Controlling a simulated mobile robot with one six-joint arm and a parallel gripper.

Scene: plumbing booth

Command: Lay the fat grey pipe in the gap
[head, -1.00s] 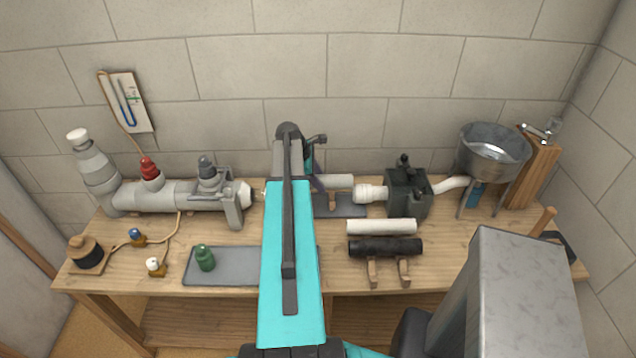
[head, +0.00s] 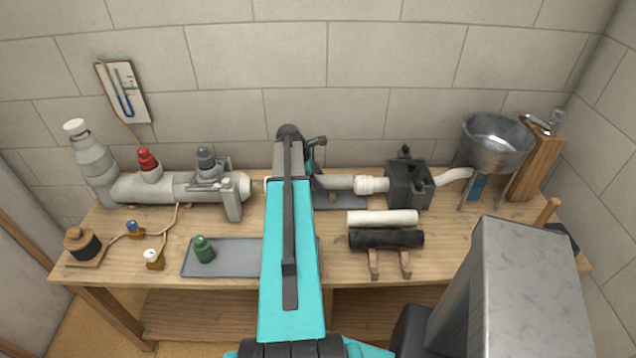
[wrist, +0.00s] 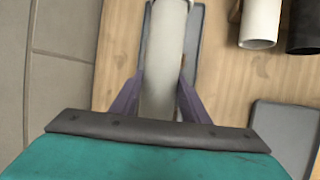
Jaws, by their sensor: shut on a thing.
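The fat grey pipe (head: 344,182) lies level between the left pipe run (head: 150,188) and the white collar (head: 371,184) of the right run. Its right end meets or nearly meets the collar; I cannot tell if it is seated. My arm hides its left end in the head view. In the wrist view the grey pipe (wrist: 163,60) runs between the purple fingers of my gripper (wrist: 160,98), which is shut on it. The left run ends in a white fitting (head: 244,186) beside a grey clamp (head: 230,200).
A white pipe (head: 382,217) and a black pipe (head: 386,239) lie on wooden rests in front. A dark valve block (head: 409,187) and metal basin (head: 495,145) stand right.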

